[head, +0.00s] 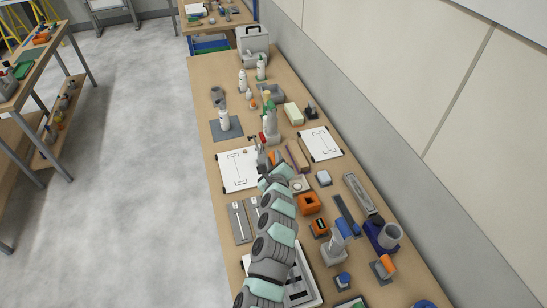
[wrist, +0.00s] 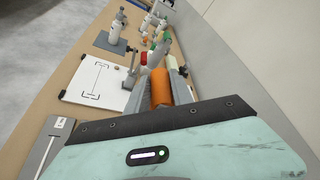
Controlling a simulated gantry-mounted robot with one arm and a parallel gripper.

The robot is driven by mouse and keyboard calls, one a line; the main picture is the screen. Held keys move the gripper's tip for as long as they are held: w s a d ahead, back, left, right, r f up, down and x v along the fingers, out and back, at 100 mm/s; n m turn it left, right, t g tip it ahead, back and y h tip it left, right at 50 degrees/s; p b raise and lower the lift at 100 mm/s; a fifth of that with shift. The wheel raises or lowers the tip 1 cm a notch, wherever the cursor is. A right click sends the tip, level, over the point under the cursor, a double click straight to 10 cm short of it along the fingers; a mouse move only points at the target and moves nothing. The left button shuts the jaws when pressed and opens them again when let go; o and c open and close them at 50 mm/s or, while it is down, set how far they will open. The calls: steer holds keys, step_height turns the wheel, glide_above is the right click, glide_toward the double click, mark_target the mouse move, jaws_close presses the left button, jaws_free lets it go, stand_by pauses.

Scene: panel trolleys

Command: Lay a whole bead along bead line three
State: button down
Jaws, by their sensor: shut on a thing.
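My gripper (head: 267,163) is over the middle of the bench, beside the right edge of a white panel (head: 238,172) printed with a black line and corner marks. The same panel shows left of my fingers in the wrist view (wrist: 88,82). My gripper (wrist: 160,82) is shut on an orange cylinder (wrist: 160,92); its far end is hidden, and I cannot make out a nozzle. A second white marked panel (head: 320,144) lies to the right. I see no bead on either panel, and I cannot read which line is number three.
A pale bottle (head: 270,127) stands just beyond my gripper. A white bottle on a grey mat (head: 233,134) is at the back left. Orange blocks (head: 309,203) and several tools crowd the right. Grey plates (head: 239,222) lie at the left edge.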

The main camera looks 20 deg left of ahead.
steer(key=shift+f+b, duration=1.35)
steer(key=shift+f, duration=1.85)
stand_by(0.5)
steer(key=shift+s+d, duration=1.1)
steer(key=shift+s, duration=0.3)
steer(key=shift+s+d+f, duration=0.15)
steer(key=shift+s+d, duration=0.9)
steer(key=shift+s, duration=0.25)
